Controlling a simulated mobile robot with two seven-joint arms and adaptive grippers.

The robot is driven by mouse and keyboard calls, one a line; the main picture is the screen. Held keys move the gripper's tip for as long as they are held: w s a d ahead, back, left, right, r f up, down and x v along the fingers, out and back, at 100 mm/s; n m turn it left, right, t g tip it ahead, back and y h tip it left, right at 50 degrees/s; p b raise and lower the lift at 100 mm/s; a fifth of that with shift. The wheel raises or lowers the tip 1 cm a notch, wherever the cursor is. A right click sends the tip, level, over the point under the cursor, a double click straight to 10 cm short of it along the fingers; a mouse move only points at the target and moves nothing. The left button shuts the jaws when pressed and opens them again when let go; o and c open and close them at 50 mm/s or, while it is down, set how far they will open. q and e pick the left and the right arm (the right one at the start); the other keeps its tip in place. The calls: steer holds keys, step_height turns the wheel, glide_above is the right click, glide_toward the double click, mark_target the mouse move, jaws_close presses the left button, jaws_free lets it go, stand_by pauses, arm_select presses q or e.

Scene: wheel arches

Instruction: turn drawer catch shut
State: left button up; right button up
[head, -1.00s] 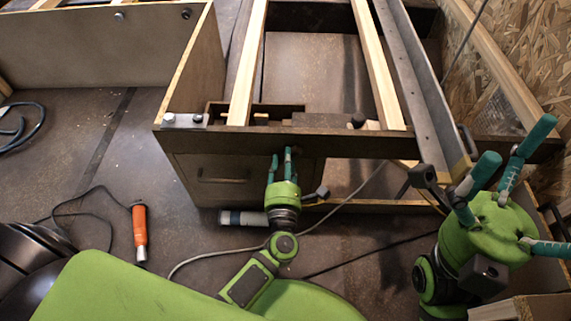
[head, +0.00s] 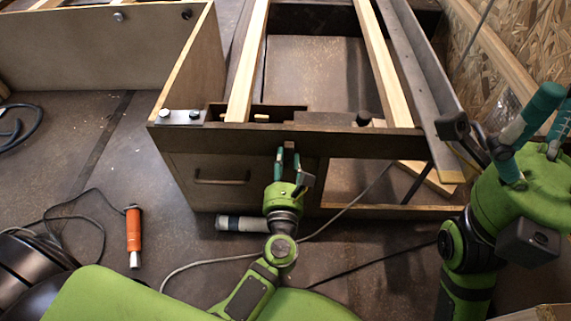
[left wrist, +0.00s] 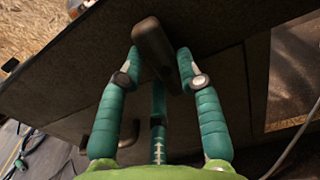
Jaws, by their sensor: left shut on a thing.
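The drawer catch (left wrist: 152,42) is a dark, rounded bar on the cabinet front, slightly tilted in the left wrist view. My left gripper (left wrist: 162,68) is shut on it, with teal fingers on both sides and a third finger below. In the head view my left gripper (head: 288,155) reaches up to the cabinet's front rail, and its fingers mostly hide the catch. The drawer front (head: 205,190) with its bar handle (head: 222,181) is left of the gripper. My right gripper (head: 548,115) is at the right edge, its fingers apart and empty, partly cut off.
An orange-handled tool (head: 133,230) with a cable lies on the floor at left. A grey cylinder (head: 243,223) lies below the drawer, beside my left wrist. Pale wooden slats (head: 385,75) cross the open frame. A chipboard wall (head: 515,60) stands at right.

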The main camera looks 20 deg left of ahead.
stand_by(0.6)
arm_select(q)
steer(key=o, duration=1.1)
steer(key=shift+o, duration=0.2)
steer(key=shift+s, duration=0.15)
steer(key=v, duration=1.1)
steer(key=shift+s, duration=0.3)
steer(key=shift+d+r, duration=0.15)
